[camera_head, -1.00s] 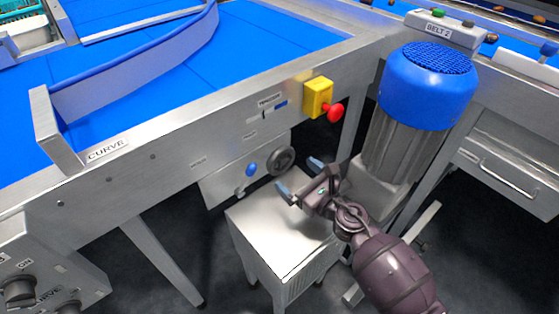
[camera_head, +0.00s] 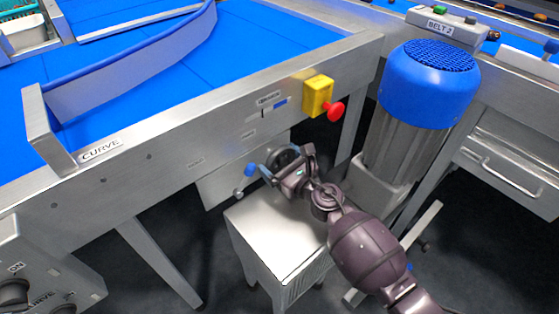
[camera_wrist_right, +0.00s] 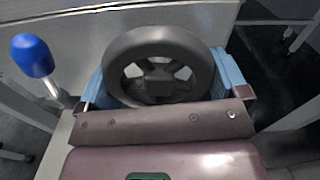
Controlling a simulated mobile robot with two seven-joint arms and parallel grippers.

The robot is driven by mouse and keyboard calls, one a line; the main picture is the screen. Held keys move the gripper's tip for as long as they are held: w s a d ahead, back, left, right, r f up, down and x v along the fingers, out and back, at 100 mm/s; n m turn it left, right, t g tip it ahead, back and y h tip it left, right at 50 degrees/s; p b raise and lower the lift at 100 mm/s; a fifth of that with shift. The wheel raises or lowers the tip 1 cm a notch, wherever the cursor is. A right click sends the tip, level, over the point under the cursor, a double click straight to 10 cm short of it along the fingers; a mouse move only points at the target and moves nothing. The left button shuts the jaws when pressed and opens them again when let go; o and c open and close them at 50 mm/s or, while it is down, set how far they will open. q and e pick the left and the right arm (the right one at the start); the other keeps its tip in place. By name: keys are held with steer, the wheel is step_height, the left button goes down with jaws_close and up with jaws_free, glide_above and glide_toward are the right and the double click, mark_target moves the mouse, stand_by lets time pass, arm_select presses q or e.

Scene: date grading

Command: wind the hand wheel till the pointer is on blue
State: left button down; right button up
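The grey hand wheel (camera_wrist_right: 160,38) fills the middle of the right wrist view; in the head view it (camera_head: 283,157) is partly covered by my gripper. My right gripper (camera_wrist_right: 160,82) has its blue-padded fingers apart, one on each side of the wheel. I cannot tell whether they touch the rim. It also shows in the head view (camera_head: 283,166). A small scale (camera_head: 268,107) on the frame above has a blue patch (camera_head: 281,102) at its right end. A small dark pointer mark (camera_head: 262,113) seems to be left of the blue. My left gripper is out of view.
A blue-knobbed lever (camera_wrist_right: 32,55) stands left of the wheel. A yellow box with a red button (camera_head: 334,110) is above right. A blue-topped motor (camera_head: 428,85) stands to the right, and a metal cabinet (camera_head: 275,235) sits below my right gripper.

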steer(key=shift+c, duration=1)
steer(key=shift+m, duration=0.4)
steer(key=m, duration=0.3)
steer(key=shift+a+p, duration=0.1)
steer(key=shift+p, duration=0.25)
steer(key=shift+s+a+m, duration=0.1)
steer(key=shift+s+m, duration=0.05)
steer(key=shift+m, duration=1.45)
steer(key=o, duration=0.6)
